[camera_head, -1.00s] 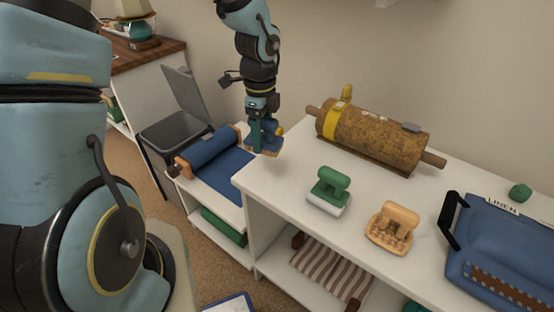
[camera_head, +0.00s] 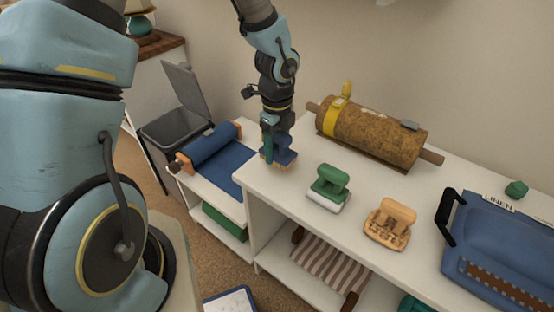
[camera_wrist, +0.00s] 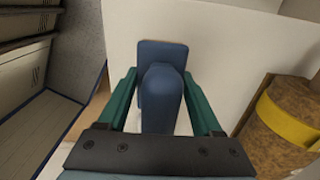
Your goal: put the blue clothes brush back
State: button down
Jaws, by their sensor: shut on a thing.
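My gripper (camera_head: 268,146) is shut on the blue clothes brush (camera_head: 284,156), which has a blue body and a tan bristle side facing down. The brush is at the left end of the white shelf top (camera_head: 262,183), close to the surface; I cannot tell whether it touches. In the wrist view, the blue brush (camera_wrist: 161,95) lies between the green fingers of my gripper (camera_wrist: 163,100). To the right on the shelf top, a green brush (camera_head: 328,187) with a white base and a tan brush (camera_head: 390,222) stand apart in a row.
A cork-coloured roller (camera_head: 372,134) with a yellow band lies along the back of the shelf top. A blue LINEN bag (camera_head: 510,240) lies at the right. A grey bin (camera_head: 180,131) and a blue roll (camera_head: 212,148) are at the left.

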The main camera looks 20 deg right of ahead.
aim_at(279, 130)
jog(key=shift+f+p, duration=0.35)
jog(key=shift+f, duration=1.65)
jog(key=shift+f, duration=0.15)
jog(key=shift+c, duration=0.2)
grip_release()
jog(key=shift+f+b, duration=0.15)
jog(key=shift+b, duration=0.3)
jog(key=r, duration=1.1)
jog(key=shift+w+d, duration=0.15)
jog(key=shift+d, duration=0.15)
